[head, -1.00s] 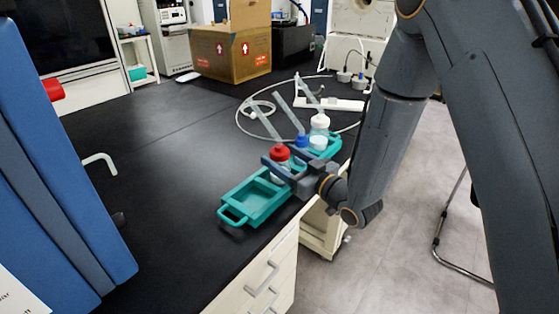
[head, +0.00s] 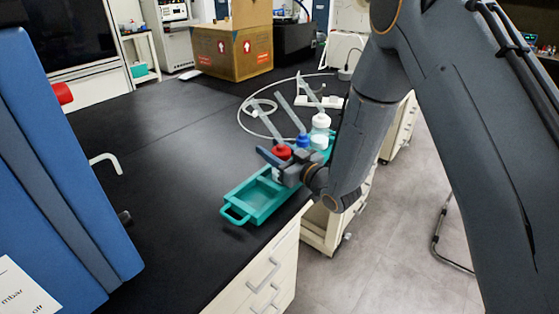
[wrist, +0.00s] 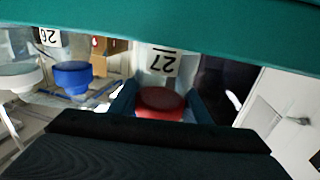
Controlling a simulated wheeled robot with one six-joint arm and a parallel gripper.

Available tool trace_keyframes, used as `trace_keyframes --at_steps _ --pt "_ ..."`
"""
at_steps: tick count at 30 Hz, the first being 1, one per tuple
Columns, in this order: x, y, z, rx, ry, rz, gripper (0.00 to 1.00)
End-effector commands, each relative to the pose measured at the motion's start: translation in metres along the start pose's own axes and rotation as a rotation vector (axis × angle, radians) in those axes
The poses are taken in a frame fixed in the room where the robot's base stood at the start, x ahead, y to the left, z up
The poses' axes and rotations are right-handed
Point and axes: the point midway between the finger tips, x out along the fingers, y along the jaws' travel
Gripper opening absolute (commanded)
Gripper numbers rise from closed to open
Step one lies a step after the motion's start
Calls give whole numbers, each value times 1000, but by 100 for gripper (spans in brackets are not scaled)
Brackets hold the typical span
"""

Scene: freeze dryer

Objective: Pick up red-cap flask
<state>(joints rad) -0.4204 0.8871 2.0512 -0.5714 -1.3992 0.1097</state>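The red-cap flask (head: 282,152) stands upright at the teal tray (head: 238,211) on the black bench. In the wrist view its red cap (wrist: 160,103) and a label reading 27 show upside down. My gripper (head: 273,161) is at the flask, just below the cap. In the wrist view one finger is on each side of the flask, close to the cap. The fingers look apart; I cannot tell if they touch the flask. My gripper hides part of the flask body in the head view.
A cardboard box (head: 232,50) is at the back. A blue door-like panel (head: 60,170) stands at left. The bench's left part is clear.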

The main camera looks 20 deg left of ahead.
Motion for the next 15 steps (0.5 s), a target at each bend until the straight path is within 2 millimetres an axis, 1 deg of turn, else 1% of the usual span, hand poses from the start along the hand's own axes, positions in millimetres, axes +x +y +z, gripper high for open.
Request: trace_keyframes --at_steps 1,3,11,15 --pt "0 0 0 0 0 0 11" --pt "0 0 0 0 1 0 2" --pt "0 0 -2 0 1 0 2" --pt "0 0 -8 -1 2 0 2"
